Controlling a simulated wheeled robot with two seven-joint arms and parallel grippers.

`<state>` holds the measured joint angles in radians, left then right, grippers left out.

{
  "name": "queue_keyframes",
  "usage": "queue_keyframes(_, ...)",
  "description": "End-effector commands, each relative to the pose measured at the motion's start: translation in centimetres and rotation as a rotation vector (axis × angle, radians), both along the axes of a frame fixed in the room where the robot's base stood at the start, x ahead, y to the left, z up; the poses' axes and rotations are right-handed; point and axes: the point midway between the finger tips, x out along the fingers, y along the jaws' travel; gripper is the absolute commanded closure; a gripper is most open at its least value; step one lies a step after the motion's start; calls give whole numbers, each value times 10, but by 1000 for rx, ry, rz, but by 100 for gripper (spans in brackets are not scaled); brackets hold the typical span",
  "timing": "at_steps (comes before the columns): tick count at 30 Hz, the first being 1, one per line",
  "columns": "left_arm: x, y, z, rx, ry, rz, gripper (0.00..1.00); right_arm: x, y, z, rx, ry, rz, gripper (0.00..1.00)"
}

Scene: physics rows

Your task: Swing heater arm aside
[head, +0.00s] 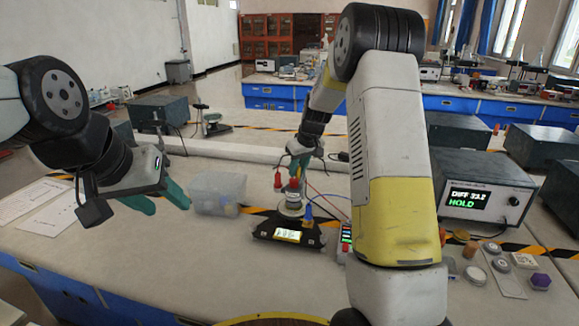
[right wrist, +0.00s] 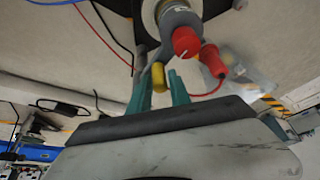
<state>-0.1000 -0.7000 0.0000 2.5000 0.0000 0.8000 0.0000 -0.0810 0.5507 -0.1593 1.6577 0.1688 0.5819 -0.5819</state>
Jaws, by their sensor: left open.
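A black instrument (head: 268,228) with a lit yellow display stands on the bench in the middle of the head view. Above it is a round metal part with a grey arm. In the right wrist view the grey arm (right wrist: 181,18) carries a red knob (right wrist: 185,41) and a yellow tip (right wrist: 158,76). My right gripper (right wrist: 160,84) has its teal fingers on either side of the yellow tip. Whether they press on it cannot be told. My left gripper (head: 160,199) is open and empty above the bench at left.
A clear plastic bin (head: 218,192) stands left of the instrument. Red and blue leads run beside it. A meter box (head: 487,190) reading HOLD stands at right, with small jars and weights in front. Papers (head: 35,205) lie at far left.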

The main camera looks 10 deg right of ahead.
Motion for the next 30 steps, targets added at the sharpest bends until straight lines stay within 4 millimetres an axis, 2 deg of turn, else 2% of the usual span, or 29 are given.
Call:
queue_keyframes(1,0,0,0,0,0,0,52,0,0,0,0,0,0,88)
queue_keyframes(3,0,0,0,0,0,0,52,0,0,0,0,0,0,100)
queue_keyframes(30,0,0,0,0,0,0,52,0,-1,0,-1,0,0,100)
